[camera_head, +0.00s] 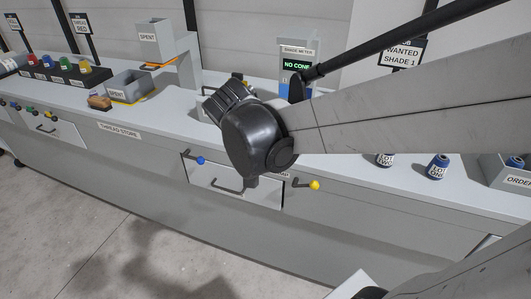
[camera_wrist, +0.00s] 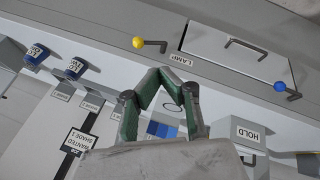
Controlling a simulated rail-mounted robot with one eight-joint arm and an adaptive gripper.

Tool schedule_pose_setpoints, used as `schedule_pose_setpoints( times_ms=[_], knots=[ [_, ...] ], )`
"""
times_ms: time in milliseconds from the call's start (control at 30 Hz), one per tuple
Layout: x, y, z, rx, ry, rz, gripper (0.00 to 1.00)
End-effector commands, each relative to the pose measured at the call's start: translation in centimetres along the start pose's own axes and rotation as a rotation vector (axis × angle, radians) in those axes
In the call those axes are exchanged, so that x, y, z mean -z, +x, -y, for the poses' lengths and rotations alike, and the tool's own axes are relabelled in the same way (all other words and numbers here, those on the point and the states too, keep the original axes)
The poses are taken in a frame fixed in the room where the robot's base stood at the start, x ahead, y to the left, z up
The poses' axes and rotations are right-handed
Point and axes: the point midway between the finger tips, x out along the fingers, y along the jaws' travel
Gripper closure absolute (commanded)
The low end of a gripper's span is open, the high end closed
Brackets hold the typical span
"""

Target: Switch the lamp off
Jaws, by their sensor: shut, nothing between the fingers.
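A LAMP label (camera_wrist: 181,60) is on the bench front, beside a lever with a yellow knob (camera_wrist: 138,42). The yellow-knobbed lever also shows in the head view (camera_head: 314,185), right of a drawer front. A lever with a blue knob (camera_wrist: 279,87) is at the drawer's other side; it also shows in the head view (camera_head: 200,160). My gripper (camera_wrist: 160,73) is shut and empty, apart from both levers in the wrist view. In the head view my wrist hides its fingertips. I cannot make out a lamp itself or whether it is lit.
The drawer front (camera_wrist: 235,65) has a bar handle. The shade meter (camera_head: 297,65) reads "NO CONE" and stands behind my wrist. Two blue cones (camera_wrist: 37,54) (camera_wrist: 75,68) stand on the bench. A HOLD box (camera_wrist: 247,135) is at the wrist view's lower right. The floor in front is clear.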

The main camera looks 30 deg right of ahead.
Motion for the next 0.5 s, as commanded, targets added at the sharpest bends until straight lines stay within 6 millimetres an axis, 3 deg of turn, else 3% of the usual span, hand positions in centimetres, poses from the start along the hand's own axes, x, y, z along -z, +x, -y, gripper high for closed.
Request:
schedule_pose_setpoints(
  times_ms=[33, 200, 500],
  knots=[
    [0.5, 1.2, 0.0, -0.046, 0.033, 0.01, 1.0],
    [1.3, 3.3, -0.8, -0.181, 0.139, 0.027, 1.0],
    [1.7, 4.3, -1.4, -0.26, 0.205, 0.031, 1.0]
  ],
)
